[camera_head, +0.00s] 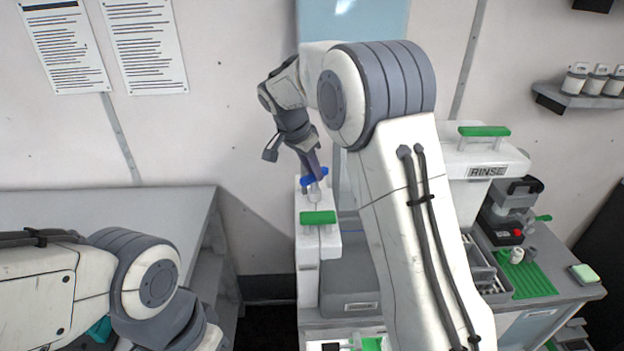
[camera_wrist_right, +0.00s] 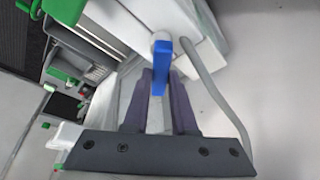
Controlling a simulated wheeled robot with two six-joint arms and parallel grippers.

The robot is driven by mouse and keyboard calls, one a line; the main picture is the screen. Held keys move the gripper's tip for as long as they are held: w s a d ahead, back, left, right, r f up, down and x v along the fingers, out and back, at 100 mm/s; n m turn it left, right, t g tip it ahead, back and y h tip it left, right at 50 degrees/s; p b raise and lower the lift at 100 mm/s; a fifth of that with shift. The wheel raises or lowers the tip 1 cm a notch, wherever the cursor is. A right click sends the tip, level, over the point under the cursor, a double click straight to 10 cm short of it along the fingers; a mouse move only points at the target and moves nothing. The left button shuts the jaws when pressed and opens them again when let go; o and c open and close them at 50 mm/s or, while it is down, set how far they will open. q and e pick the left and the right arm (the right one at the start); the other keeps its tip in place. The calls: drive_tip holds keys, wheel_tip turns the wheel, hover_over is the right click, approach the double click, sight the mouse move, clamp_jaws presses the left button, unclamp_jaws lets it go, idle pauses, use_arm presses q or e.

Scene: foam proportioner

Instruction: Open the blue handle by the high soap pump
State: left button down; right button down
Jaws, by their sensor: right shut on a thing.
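The blue handle (camera_head: 314,179) sits on top of a white dispenser post (camera_head: 308,240) in the head view. It shows large in the right wrist view (camera_wrist_right: 160,66), standing between the fingers. My right gripper (camera_head: 313,168) reaches down to it from above and is shut on the blue handle; its two dark fingers also show in the right wrist view (camera_wrist_right: 158,100). The fingers hide part of the handle. My left arm (camera_head: 130,285) is at the lower left, and its gripper is out of the picture.
A green handle (camera_head: 318,217) is on the same post, just in front. A white unit marked RINSE (camera_head: 485,171) with another green handle (camera_head: 484,131) stands to the right. A grey bench (camera_head: 110,215) is at the left. A wall shelf (camera_head: 580,97) holds white containers.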

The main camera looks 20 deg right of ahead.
drive_tip(key=n+t+b, duration=0.1)
drive_tip(key=n, duration=0.1)
drive_tip(key=shift+n+y, duration=0.3)
drive_tip(key=shift+n, duration=0.1)
drive_tip(key=shift+s+d+n+y+b, duration=0.1)
drive_tip(key=shift+n+y+b, duration=0.3)
drive_tip(key=shift+n, duration=0.5)
drive_tip(key=shift+n+t+y, duration=0.3)
drive_tip(key=shift+n+t, duration=0.2)
drive_tip(key=shift+n, duration=0.7)
drive_tip(key=shift+d+r+n+y, duration=0.1)
drive_tip(key=shift+n+y, duration=0.4)
drive_tip(key=shift+n, duration=0.9)
drive_tip(key=c, duration=0.7)
unclamp_jaws()
drive_tip(key=b+v, duration=0.1)
drive_tip(key=v, duration=0.9)
drive_tip(key=shift+s+r+b, duration=0.15)
drive_tip(key=shift+s+b, duration=0.15)
